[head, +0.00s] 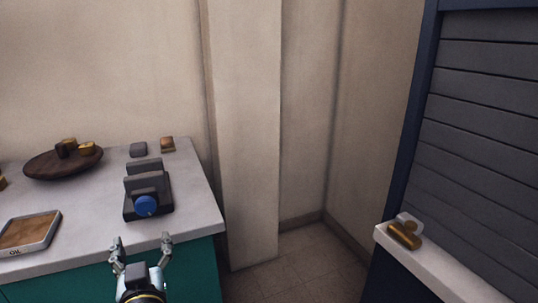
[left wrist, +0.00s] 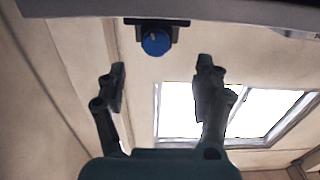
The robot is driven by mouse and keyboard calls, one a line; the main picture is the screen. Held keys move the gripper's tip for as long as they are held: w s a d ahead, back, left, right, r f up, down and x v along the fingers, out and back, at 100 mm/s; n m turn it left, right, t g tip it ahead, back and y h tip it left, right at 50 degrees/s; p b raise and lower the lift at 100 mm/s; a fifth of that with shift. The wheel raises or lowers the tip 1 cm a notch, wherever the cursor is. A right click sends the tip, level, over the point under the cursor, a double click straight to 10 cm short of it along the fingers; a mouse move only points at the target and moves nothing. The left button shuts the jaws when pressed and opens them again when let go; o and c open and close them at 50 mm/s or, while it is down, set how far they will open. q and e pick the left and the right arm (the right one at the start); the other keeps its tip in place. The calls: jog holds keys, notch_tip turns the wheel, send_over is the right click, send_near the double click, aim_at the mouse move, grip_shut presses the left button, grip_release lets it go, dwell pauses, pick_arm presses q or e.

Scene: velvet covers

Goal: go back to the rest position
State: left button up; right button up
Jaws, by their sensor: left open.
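My left gripper (head: 141,245) is open and empty at the front edge of the white-topped teal counter (head: 190,210). In the left wrist view its two fingers (left wrist: 161,82) stand apart with nothing between them. Beyond them is a dark device with a blue round knob (head: 145,205); the knob also shows in the left wrist view (left wrist: 156,42). The gripper is apart from the device. My right gripper is in neither view.
On the counter are a dark round board (head: 40,167) with small brown and gold pieces, a tray marked OIL (head: 28,232), and two small blocks. At right, a ledge (head: 450,272) holds a brass-coloured piece (head: 404,236) below a grey slatted shutter (head: 480,120). Floor between is clear.

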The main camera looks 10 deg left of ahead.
pick_arm(q)
jog(key=s+d+f+m+g+h, duration=0.1)
jog(key=s+f+m+h, duration=0.15)
jog(key=s+f, duration=0.45)
jog(key=s+f+m+g+h, duration=0.2)
jog(key=s+f+m, duration=0.15)
jog(key=f, duration=0.75)
jog(key=s+d+f+m+g+h, duration=0.1)
jog(key=s+f+m+h, duration=0.15)
jog(key=s+f, duration=0.45)
jog(key=s+a+f+g, duration=0.1)
jog(key=s+f+g, duration=0.2)
jog(key=s, duration=0.6)
jog(key=s+f+n+g+h, duration=0.1)
jog(key=s+f+g, duration=0.3)
jog(key=s+f, duration=0.3)
jog(key=s+a+f+n+g, duration=0.1)
jog(key=s+f+g, duration=0.2)
jog(key=s, duration=0.9)
notch_tip(320, 180, down, 3)
jog(key=shift+a+r, duration=0.1)
jog(key=shift+a, duration=0.2)
jog(key=shift+w, duration=0.1)
